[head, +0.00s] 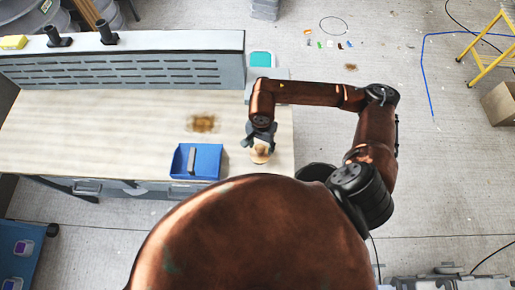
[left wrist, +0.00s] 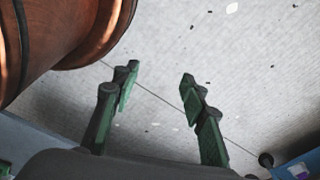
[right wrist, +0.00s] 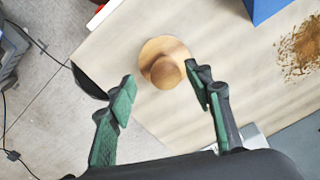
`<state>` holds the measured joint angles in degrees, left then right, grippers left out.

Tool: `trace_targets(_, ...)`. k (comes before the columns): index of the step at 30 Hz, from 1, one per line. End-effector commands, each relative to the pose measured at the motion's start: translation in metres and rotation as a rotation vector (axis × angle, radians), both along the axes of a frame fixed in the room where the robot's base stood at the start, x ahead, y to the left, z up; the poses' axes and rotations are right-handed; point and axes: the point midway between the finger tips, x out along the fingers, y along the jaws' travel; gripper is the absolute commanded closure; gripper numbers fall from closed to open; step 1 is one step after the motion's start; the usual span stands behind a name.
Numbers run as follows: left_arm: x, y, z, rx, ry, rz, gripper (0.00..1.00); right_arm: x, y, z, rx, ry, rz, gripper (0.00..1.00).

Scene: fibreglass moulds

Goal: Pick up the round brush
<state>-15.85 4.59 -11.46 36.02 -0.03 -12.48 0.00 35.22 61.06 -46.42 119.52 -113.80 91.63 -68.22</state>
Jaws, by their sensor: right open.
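The round brush (right wrist: 163,62) is pale wood with a round body and a knob on top. It stands on the workbench near the bench's right end and also shows in the head view (head: 261,154). My right gripper (right wrist: 161,83) is open above it, with the fingers apart on either side of the knob's line; the right fingertip appears close to the brush rim. In the head view my right gripper (head: 260,138) partly hides the brush. My left gripper (left wrist: 158,82) is open and empty over the floor, and is hidden in the head view.
A blue bin (head: 211,165) sits on the workbench (head: 90,130) left of the brush. A brown stain or powder patch (head: 203,124) lies behind the bin. A grey slotted panel (head: 120,70) lines the bench's back. A yellow step ladder (head: 490,65) stands far right.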

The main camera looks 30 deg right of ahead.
Motion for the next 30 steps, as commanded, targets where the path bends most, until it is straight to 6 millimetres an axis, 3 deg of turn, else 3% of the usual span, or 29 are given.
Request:
trace_targets(6, -0.052, 0.002, 0.01, 0.003, 0.062, 0.014, 0.6, 0.012, 0.0, -0.024, 0.003, 0.008, 0.006, 0.53)
trace_targets(9, -0.065, 0.003, 0.016, 0.004, 0.077, 0.017, 0.6, 0.016, -0.004, -0.039, 0.003, 0.01, 0.006, 0.53)
trace_targets(13, -0.046, 0.003, 0.018, 0.003, 0.057, 0.011, 0.6, 0.015, -0.004, -0.055, 0.003, 0.008, 0.006, 0.53)
trace_targets(16, -0.02, 0.001, 0.02, 0.001, 0.023, 0.006, 0.6, 0.015, -0.005, -0.06, 0.003, 0.006, 0.006, 0.53)
trace_targets(19, -0.007, 0.0, 0.021, -0.001, 0.005, 0.003, 0.6, 0.016, -0.004, -0.06, 0.003, 0.006, 0.007, 0.53)
trace_targets(22, -0.009, 0.0, 0.02, 0.0, 0.008, 0.003, 0.6, 0.016, -0.004, -0.06, 0.003, 0.006, 0.007, 0.53)
trace_targets(30, -0.029, 0.001, 0.019, 0.002, 0.034, 0.009, 0.6, 0.015, -0.005, -0.06, 0.003, 0.006, 0.006, 0.72)
